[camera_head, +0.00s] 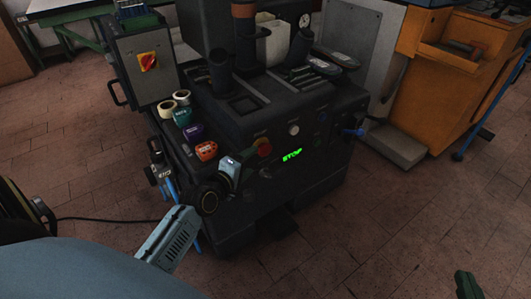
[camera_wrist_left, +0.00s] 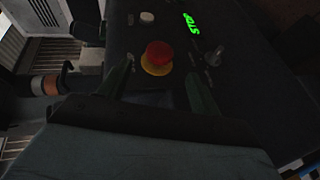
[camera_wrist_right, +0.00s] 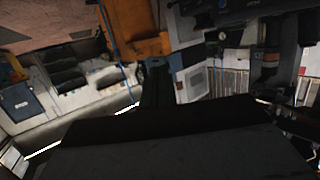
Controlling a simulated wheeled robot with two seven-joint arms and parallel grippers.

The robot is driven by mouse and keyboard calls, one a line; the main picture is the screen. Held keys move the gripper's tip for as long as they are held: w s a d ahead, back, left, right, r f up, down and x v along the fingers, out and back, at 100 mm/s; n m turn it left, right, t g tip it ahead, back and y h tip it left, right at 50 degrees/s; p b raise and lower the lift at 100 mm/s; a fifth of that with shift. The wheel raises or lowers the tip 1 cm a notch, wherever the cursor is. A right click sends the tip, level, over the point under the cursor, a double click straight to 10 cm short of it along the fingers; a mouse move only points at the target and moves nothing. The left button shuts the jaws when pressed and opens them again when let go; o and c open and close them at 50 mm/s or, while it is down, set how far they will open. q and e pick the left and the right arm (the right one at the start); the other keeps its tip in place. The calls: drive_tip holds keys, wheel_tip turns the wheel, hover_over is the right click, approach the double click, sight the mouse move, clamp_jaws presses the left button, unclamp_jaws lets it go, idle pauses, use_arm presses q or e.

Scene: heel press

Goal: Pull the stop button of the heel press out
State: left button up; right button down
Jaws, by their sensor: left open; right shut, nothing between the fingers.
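The stop button (camera_head: 264,147) is a red mushroom head on a yellow ring, on the dark front panel of the heel press (camera_head: 238,125). In the left wrist view the stop button (camera_wrist_left: 158,53) shows just beyond and between the spread fingertips. My left gripper (camera_head: 247,157) is open beside the button, close to the panel; its two dark fingers also show in the left wrist view (camera_wrist_left: 160,77). I cannot tell whether they touch the button. My right gripper (camera_wrist_right: 157,66) is shut and empty, away from the press; part of it shows at the bottom right of the head view (camera_head: 467,284).
A green lit STOP sign (camera_head: 291,154) and a white button (camera_head: 293,129) are near the stop button. A dark knob (camera_wrist_left: 214,57) protrudes from the panel. An orange wooden bench (camera_head: 450,85) stands at right.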

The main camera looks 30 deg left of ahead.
sight(262, 153)
use_arm(q)
drive_tip(key=b+x, duration=0.1)
drive_tip(key=x, duration=0.3)
drive_tip(key=shift+b, duration=0.35)
drive_tip(key=b+x, duration=0.2)
drive_tip(key=x, duration=0.2)
drive_tip(key=shift+f, duration=0.1)
drive_tip(key=shift+w+f+b, duration=0.1)
drive_tip(key=shift+w+b, duration=0.2)
drive_tip(key=shift+w, duration=0.4)
use_arm(e)
wheel_tip(262, 153, up, 13)
drive_tip(key=s+a+t+y, duration=0.1)
drive_tip(key=s+t+y, duration=0.1)
drive_tip(key=t, duration=0.8)
drive_tip(key=shift+s+a+f+y, duration=0.15)
drive_tip(key=shift+a+y, duration=0.05)
drive_tip(key=shift+y, duration=0.5)
